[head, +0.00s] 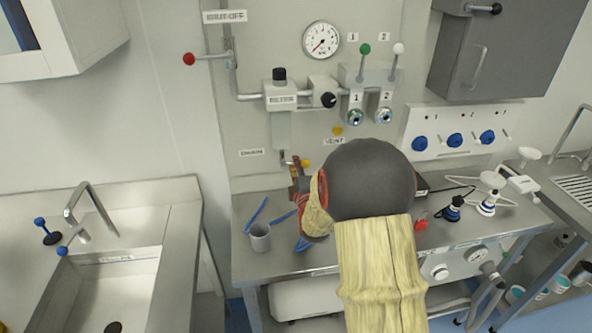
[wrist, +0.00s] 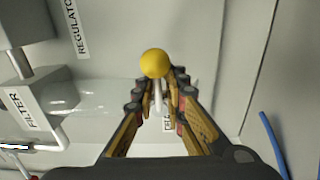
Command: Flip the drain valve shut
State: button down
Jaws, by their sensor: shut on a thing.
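The drain valve lever has a yellow ball knob (wrist: 153,63) on a pale stem (wrist: 157,98). My gripper (wrist: 158,82) is shut on the stem, with the knob sticking out past the fingertips. In the head view the yellow knob (head: 305,163) shows beside my gripper (head: 293,163), below the filter bowl. The DRAIN label (head: 251,152) is on the panel to the left; in the wrist view my fingers partly hide it. The valve body is mostly hidden behind my gripper.
The filter (head: 281,95) and regulator (head: 322,92) hang just above my gripper. A yellow vent knob (head: 337,131) is close on the right. A grey cup (head: 259,237) and blue tubes stand on the steel bench (head: 285,262) below.

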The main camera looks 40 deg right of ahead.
jog(key=shift+r, duration=0.1)
jog(key=c, duration=2)
grip_release()
jog(key=shift+s+d+r, duration=0.1)
jog(key=shift+o, duration=0.2)
jog(key=v, duration=1.2)
